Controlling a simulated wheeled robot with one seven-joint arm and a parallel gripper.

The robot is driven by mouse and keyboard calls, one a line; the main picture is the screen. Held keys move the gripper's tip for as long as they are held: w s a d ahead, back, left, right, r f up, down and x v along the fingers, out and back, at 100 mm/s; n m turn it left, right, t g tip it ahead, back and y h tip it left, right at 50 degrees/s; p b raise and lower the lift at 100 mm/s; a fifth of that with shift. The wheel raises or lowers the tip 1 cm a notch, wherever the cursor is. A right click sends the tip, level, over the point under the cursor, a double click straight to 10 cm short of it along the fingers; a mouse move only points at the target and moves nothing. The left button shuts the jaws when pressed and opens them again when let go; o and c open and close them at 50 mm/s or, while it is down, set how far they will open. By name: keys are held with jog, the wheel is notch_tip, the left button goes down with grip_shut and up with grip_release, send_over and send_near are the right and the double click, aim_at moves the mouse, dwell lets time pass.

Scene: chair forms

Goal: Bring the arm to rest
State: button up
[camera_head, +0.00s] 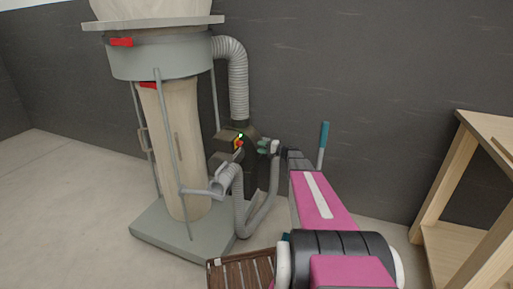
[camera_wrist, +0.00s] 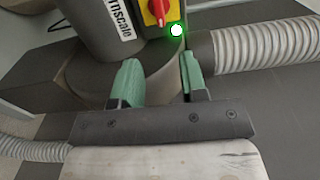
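My arm, pink and black, reaches from the lower right of the head view toward the dust collector. My gripper (camera_head: 263,146) is at its end, close to the machine's motor and switch box (camera_head: 238,143). In the wrist view the two green fingertips of my gripper (camera_wrist: 160,82) stand apart with nothing between them. Just beyond them is a red knob on a yellow plate (camera_wrist: 158,11), with a lit green light (camera_wrist: 176,30) beside it. Whether a fingertip touches the box cannot be told.
The dust collector (camera_head: 176,65) stands on a grey base (camera_head: 165,247). Ribbed hoses (camera_head: 238,80) run close to my gripper, also in the wrist view (camera_wrist: 265,48). A wooden frame (camera_head: 450,170) is at the right, a slatted brown seat (camera_head: 240,272) below. Floor at left is clear.

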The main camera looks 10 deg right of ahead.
jog(key=shift+s, duration=0.1)
jog(key=s+a+f+n+g+h, duration=0.2)
jog(key=s+a+g, duration=0.1)
jog(key=s+a, duration=0.4)
jog(key=s+a+f+n+g+h, duration=0.2)
jog(key=s+a+g+h, duration=0.15)
jog(key=s, duration=0.55)
jog(key=s+n+g+h, duration=0.3)
jog(key=s+h, duration=0.6)
jog(key=s, duration=1)
jog(key=shift+s+d+f, duration=0.2)
jog(key=shift+s+d, duration=0.05)
jog(key=shift+s, duration=0.15)
jog(key=shift+g+h, duration=0.25)
